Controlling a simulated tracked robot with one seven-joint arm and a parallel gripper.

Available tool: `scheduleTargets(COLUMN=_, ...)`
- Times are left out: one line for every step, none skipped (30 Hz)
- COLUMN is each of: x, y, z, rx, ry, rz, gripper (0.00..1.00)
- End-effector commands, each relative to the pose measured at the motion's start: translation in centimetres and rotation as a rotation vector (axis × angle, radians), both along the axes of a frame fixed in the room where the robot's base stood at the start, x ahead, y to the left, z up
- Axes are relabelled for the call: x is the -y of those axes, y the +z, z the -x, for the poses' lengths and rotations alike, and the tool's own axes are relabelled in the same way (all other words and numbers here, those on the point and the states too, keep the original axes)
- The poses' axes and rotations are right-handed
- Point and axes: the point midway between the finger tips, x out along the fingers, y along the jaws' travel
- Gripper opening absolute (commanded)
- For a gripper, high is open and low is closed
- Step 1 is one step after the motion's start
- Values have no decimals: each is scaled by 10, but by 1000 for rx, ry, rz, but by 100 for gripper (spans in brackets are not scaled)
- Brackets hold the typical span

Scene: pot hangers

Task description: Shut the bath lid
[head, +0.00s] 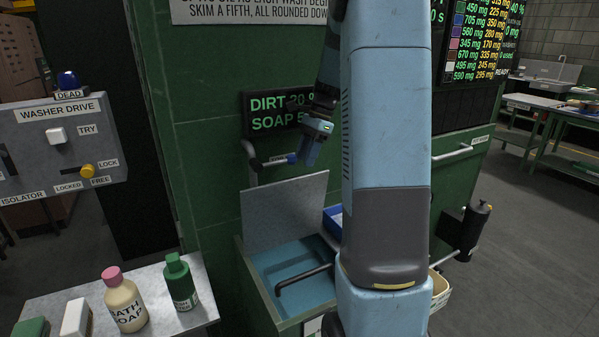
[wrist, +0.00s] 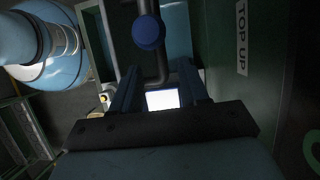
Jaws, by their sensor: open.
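The bath (head: 262,292) is an open green-rimmed tank with a blue inside, low in the middle of the head view. Its lid (head: 285,212), a plain grey panel, stands upright along the bath's back edge, so the bath is open. My gripper (head: 309,154) is above the lid, pointing down, close to a grey pipe with a blue end (head: 290,158). In the wrist view my open fingers (wrist: 158,72) have a dark bent pipe and a blue knob (wrist: 148,33) ahead of them. A bright white patch shows between the fingers. I cannot tell whether anything touches.
A dark bent pipe (head: 303,276) reaches over the bath. My arm hides the bath's right side. A table (head: 185,325) with bottles stands front left. A washer drive panel (head: 65,150) is at left. A green wall (head: 205,140) rises behind the bath.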

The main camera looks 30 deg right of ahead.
Motion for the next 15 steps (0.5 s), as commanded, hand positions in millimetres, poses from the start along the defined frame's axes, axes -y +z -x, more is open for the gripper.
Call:
scheduleTargets(x=-4, y=-9, z=1, rx=-2, ry=1, rz=-1, gripper=44)
scheduleTargets(x=-6, y=-13, z=1, rx=-2, ry=1, rz=-2, gripper=44)
scheduleTargets(x=-8, y=-19, z=1, rx=-1, ry=1, rz=-1, gripper=44)
scheduleTargets(x=-10, y=-23, z=1, rx=-1, ry=1, rz=-1, gripper=44)
scheduleTargets(x=-12, y=-27, z=2, rx=-1, ry=2, rz=-2, gripper=44)
scheduleTargets(x=-13, y=-31, z=1, rx=-1, ry=1, rz=-1, gripper=44)
scheduleTargets(x=-15, y=-34, z=1, rx=0, ry=1, rz=-1, gripper=44)
scheduleTargets(x=-16, y=-37, z=1, rx=-1, ry=1, rz=-1, gripper=44)
scheduleTargets(x=-17, y=-41, z=2, rx=-1, ry=1, rz=-1, gripper=44)
scheduleTargets(x=-18, y=-43, z=2, rx=-1, ry=1, rz=-1, gripper=44)
scheduleTargets(x=-19, y=-45, z=2, rx=0, ry=1, rz=-1, gripper=44)
scheduleTargets(x=-19, y=-46, z=2, rx=0, ry=1, rz=0, gripper=44)
scheduleTargets(x=-20, y=-47, z=2, rx=0, ry=1, rz=0, gripper=44)
scheduleTargets(x=-20, y=-48, z=2, rx=0, ry=1, rz=0, gripper=44)
scheduleTargets(x=-20, y=-49, z=2, rx=1, ry=1, rz=0, gripper=44)
